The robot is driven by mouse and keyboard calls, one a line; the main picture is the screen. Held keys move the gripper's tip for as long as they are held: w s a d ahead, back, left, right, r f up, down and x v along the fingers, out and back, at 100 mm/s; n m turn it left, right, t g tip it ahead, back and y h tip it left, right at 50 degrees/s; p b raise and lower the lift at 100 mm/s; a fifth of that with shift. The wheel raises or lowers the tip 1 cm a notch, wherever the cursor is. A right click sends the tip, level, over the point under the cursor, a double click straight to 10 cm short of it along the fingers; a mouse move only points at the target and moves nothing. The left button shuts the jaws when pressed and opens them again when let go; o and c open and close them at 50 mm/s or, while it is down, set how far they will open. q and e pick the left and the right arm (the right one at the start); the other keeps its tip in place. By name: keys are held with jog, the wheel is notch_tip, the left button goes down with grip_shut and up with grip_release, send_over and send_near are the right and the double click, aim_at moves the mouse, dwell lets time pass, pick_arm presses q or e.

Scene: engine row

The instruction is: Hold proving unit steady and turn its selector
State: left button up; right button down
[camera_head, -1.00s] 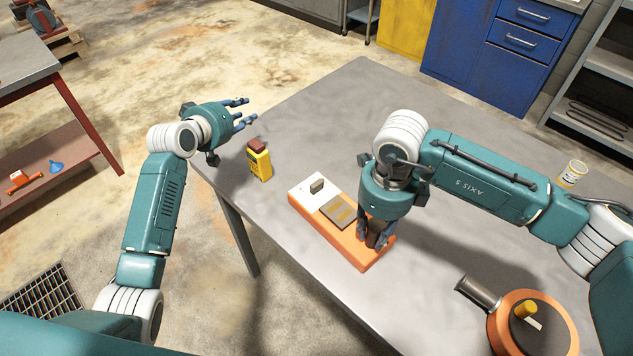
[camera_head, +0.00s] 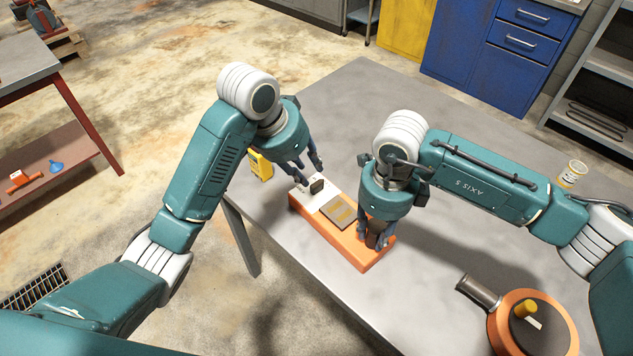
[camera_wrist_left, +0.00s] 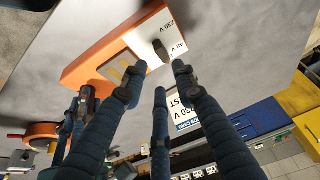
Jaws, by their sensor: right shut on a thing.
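The proving unit (camera_head: 345,247) is an orange block lying on the grey table, with a white panel at its far left end and a grey-tan plate in the middle. Its dark selector (camera_head: 317,186) stands up from the white panel; the left wrist view shows it (camera_wrist_left: 166,48) between voltage markings. My right gripper (camera_head: 377,240) is shut on the dark grip (camera_head: 374,234) at the unit's near right end, mostly hidden by the fingers. My left gripper (camera_head: 304,170) is open just above and beside the selector, fingers pointing down, apparently not touching it.
A yellow device (camera_head: 261,167) stands left of the unit, partly behind my left gripper. An orange round object with a metal tube (camera_head: 535,325) sits at the near right. A small jar (camera_head: 572,174) stands at the right edge. The table's far middle (camera_head: 365,95) is clear.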

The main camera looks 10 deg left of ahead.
aim_at(318, 185)
pick_arm(q)
jog(key=x, duration=0.8)
jog(key=shift+w+d+f, duration=0.1)
jog(key=shift+d+f, duration=0.05)
jog(key=shift+f, duration=0.2)
grip_shut()
